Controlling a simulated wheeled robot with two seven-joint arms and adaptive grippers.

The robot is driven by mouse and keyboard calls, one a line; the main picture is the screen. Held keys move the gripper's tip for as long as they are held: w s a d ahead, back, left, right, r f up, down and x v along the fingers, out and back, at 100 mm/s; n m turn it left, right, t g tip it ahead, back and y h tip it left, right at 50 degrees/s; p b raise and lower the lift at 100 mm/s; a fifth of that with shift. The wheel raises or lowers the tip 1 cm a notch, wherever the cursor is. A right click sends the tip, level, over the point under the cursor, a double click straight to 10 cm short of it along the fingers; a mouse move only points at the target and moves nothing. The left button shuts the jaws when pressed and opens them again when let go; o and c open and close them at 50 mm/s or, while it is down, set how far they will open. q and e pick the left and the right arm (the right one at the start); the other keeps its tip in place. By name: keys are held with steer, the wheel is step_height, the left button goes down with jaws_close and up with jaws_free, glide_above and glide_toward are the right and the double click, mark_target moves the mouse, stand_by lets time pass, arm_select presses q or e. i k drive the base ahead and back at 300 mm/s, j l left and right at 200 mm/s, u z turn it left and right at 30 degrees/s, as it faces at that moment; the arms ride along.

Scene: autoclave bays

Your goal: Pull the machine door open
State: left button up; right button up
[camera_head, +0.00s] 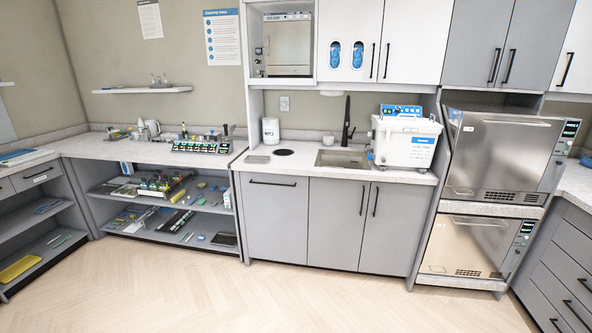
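Two box-shaped machines are stacked in a tall bay at the right. The upper machine's door (502,155) is a silver metal panel and looks shut, with a bar handle (517,123) along its top. The lower machine's door (463,243) is a tan, reflective panel and also looks shut. Its handle (474,222) runs along the top. Each has a dark control panel at its right, the upper one (570,130) and the lower one (526,228). A smaller machine (289,45) sits in an upper cabinet niche, its door apparently shut. Neither gripper shows.
Grey base cabinets (275,216) stand left of the bay, under a counter with a sink (343,158) and a white tank (405,141). Grey drawers (566,262) stand close at the right. Open shelves (165,193) are at the left. The wooden floor (270,297) in front is clear.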

mark_target(286, 43)
steer(key=i, duration=1.2)
steer(key=i+l+u, duration=0.1)
steer(key=i, duration=1.05)
steer(key=i+l+u, duration=0.2)
steer(key=i, duration=0.3)
steer(key=i+l+u, duration=0.15)
steer(key=i, duration=0.35)
